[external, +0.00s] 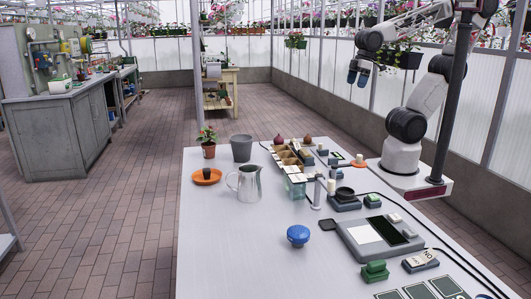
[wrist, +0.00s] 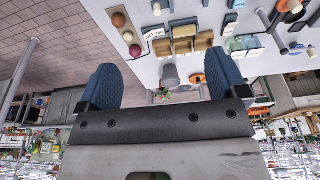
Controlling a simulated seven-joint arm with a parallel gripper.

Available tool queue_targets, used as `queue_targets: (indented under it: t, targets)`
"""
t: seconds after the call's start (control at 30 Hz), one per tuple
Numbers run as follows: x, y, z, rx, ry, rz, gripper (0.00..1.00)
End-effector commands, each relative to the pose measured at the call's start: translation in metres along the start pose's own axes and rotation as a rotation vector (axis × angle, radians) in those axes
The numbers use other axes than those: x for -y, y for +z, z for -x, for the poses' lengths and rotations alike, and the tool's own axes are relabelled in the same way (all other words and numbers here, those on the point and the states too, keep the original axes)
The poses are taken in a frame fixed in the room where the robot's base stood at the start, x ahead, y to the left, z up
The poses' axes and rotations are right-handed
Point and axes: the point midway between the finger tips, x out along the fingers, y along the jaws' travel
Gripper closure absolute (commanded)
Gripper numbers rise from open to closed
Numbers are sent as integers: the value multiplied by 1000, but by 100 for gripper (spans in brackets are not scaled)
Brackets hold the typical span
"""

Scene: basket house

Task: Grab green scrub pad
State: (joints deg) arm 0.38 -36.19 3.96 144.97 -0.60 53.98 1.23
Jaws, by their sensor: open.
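A green pad-like block (external: 375,271), apparently the scrub pad, lies near the front right of the white table (external: 230,262) in the external view. It looks like a lighter green layer on a darker green one. I cannot make it out in the wrist view. My gripper (external: 357,78) is raised high above the far side of the table, well away from the green block. In the wrist view my gripper (wrist: 163,84) shows two blue fingers wide apart with nothing between them.
A blue knob-like object (external: 298,235) and a metal pitcher (external: 247,184) stand left of the green block. A grey device with a screen (external: 376,235) lies behind it, and a small labelled block (external: 420,261) lies to its right. The table's front left is clear.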

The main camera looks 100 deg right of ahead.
Motion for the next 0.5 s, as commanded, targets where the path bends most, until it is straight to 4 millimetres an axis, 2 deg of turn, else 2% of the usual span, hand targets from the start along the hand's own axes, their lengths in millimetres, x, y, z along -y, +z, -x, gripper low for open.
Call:
queue_targets:
  t: [0.17, 0.27, 0.5]
  targets:
    - [6, -12, 1, 4, -4, -24, 8]
    - [12, -26, 2, 11, -8, -57, 8]
    - [41, -78, 3, 32, -19, -177, 8]
